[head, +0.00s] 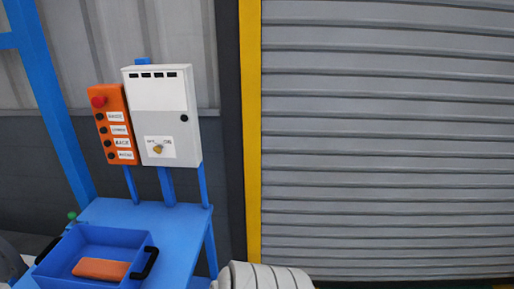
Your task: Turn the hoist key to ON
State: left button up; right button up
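The hoist key (158,148) is a small brass-coloured piece on the lower front of a light grey control box (160,98). A white label surrounds it, with small text on either side that is too small to read. I cannot tell which position the key points to. The box stands upright on blue posts at the back of a blue stand. Neither of my grippers can be made out in the head view, and nothing covers the key.
An orange button panel (115,125) with a red knob stands just left of the box. A blue tray (110,241) with black handles holds an orange block (101,269) on the blue stand (186,222). A yellow post (251,130) and grey shutter (385,120) lie to the right.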

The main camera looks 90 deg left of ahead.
aim_at(158, 149)
jog(key=i, duration=0.15)
jog(key=u, duration=1.45)
